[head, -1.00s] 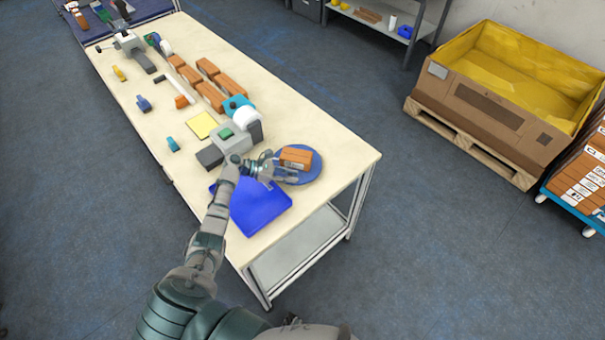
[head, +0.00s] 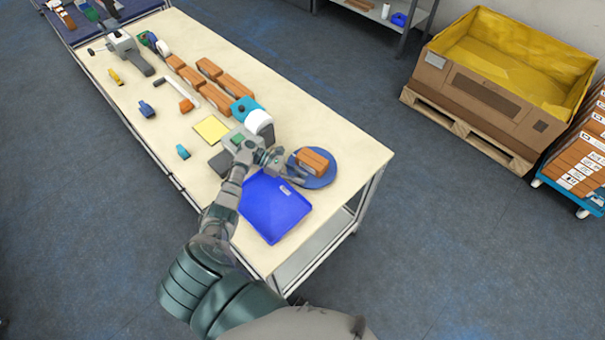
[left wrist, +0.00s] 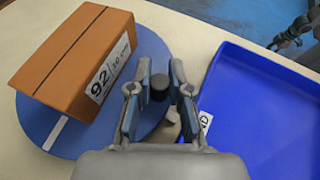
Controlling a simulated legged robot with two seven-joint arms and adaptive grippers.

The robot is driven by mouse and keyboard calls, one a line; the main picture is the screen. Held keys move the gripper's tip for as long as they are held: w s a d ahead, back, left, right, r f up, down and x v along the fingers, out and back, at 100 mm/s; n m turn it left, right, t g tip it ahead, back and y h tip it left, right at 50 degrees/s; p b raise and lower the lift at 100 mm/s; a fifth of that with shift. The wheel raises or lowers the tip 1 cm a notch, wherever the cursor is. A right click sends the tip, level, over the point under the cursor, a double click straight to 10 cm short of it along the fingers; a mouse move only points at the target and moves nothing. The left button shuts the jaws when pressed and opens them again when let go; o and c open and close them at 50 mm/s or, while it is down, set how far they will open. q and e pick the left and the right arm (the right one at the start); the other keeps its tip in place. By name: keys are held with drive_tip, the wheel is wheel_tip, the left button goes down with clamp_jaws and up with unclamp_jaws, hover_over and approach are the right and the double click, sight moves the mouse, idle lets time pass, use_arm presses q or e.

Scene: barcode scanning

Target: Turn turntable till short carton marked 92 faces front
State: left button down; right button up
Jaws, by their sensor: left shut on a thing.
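The short orange-brown carton (head: 312,161) sits on the round blue turntable (head: 318,181) at the table's near right end. In the left wrist view the carton (left wrist: 75,58) shows a white label reading 92, on the side towards my gripper and the blue tray. My left gripper (left wrist: 158,90) has its fingers around a small black knob (left wrist: 159,82) at the turntable's rim. In the head view my left gripper (head: 293,175) reaches the turntable from the left. A grey gripper, apparently my right one (left wrist: 292,34), shows partly at the wrist view's upper right; its jaw state is unclear.
The table's right corner (head: 375,155) is clear.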

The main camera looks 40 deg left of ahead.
use_arm(q)
drive_tip(key=shift+a, duration=0.1)
drive_tip(key=shift+g, duration=0.4)
drive_tip(key=c, duration=1.1)
unclamp_jaws()
drive_tip(key=shift+f, duration=0.1)
drive_tip(key=shift+o, duration=0.2)
drive_tip(key=v, duration=0.7)
drive_tip(key=shift+a, duration=0.3)
drive_tip(key=shift+d+f, duration=0.1)
